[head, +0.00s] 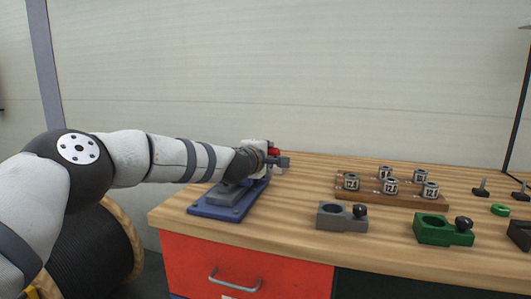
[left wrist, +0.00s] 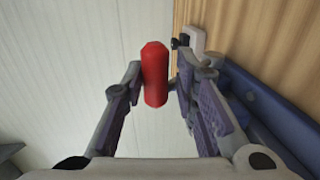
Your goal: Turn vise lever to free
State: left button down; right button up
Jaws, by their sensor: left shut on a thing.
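The vise (head: 228,199) has a blue base and a grey body and stands at the left end of the wooden bench. Its red lever (head: 273,152) shows just past my left gripper (head: 272,160). In the left wrist view the red lever handle (left wrist: 155,75) stands between the fingertips of my left gripper (left wrist: 155,80), which is shut on it. Part of the blue vise base (left wrist: 255,110) shows at the right there. The arm and gripper hide much of the vise top in the head view. My right gripper is not in view.
A wooden rack (head: 375,195) with several numbered dies stands mid-bench. A grey holder (head: 342,216) and a green holder (head: 442,230) with black knobs stand nearer the front. A green ring (head: 500,210) lies at the right. The bench (head: 290,210) between vise and holders is clear.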

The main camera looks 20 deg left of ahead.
pick_arm(q)
notch_tip(320, 180, up, 2)
jog(key=shift+w+a+r, duration=0.1)
jog(key=shift+r, duration=0.05)
jog(key=c, duration=1.6)
grip_release()
jog(key=shift+o, duration=0.8)
jog(key=shift+w, duration=0.25)
jog(key=shift+w+f, duration=0.3)
jog(key=shift+f, duration=0.05)
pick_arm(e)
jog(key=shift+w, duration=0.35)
pick_arm(q)
jog(key=shift+s, duration=0.1)
jog(key=s, duration=1.1)
jog(key=shift+s+r, duration=0.4)
jog(key=shift+r, duration=0.05)
